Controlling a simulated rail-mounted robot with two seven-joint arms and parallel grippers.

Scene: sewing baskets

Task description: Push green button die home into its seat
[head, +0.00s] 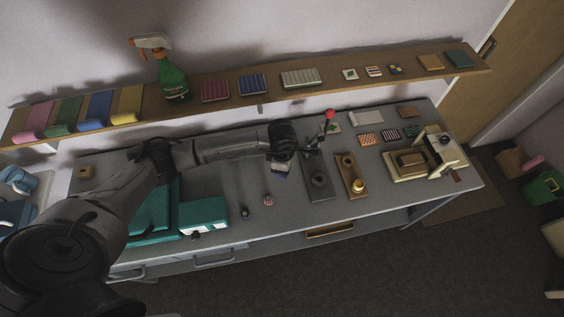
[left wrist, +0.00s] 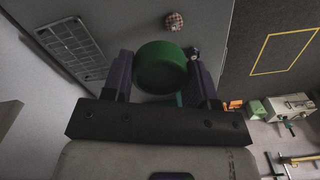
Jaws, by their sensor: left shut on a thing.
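The green button die (left wrist: 160,68) is a round green disc in the left wrist view. My left gripper (left wrist: 161,58) is shut on it, with one dark finger on each side. In the head view my left gripper (head: 284,142) hangs over the middle of the grey bench, and the die cannot be made out there. A dark grey plate with round fittings (head: 319,178) lies just right of the gripper. A brass plate with a round post (head: 351,177) lies beyond it. I cannot tell which one holds the die's seat. My right gripper is in neither view.
A red-knobbed lever (head: 330,115) stands close behind the gripper. Teal boxes (head: 203,216) sit under my left arm. A checkered pincushion (head: 268,200) lies on the bench, also in the wrist view (left wrist: 174,21). A cream machine (head: 438,150) stands at the right. The front middle is fairly clear.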

